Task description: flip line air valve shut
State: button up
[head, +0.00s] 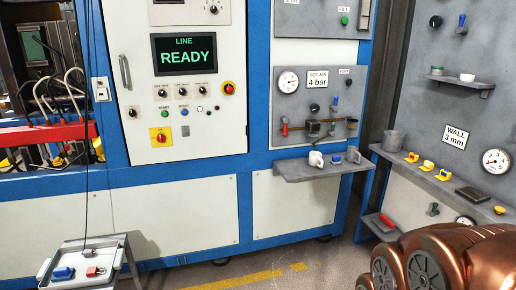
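The grey air panel (352,93) is on the blue-framed machine, right of the control cabinet. It carries a round gauge (288,82), a "SET AIR 4 bar" sign (317,81) and a small label at upper right. My gripper is out of view; copper-coloured links of my arm show at lower right.
A shelf (309,172) with mugs and a blue item juts out below the panel. The cabinet screen (184,54) reads "LINE READY". At right, a grey wall board (459,95) has a ledge (440,180) with small items. A tray stand (88,277) is at lower left. Floor between is clear.

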aim_at(285, 120)
jog(key=z, duration=0.05)
jog(key=i, duration=2.25)
jog(key=u, duration=0.65)
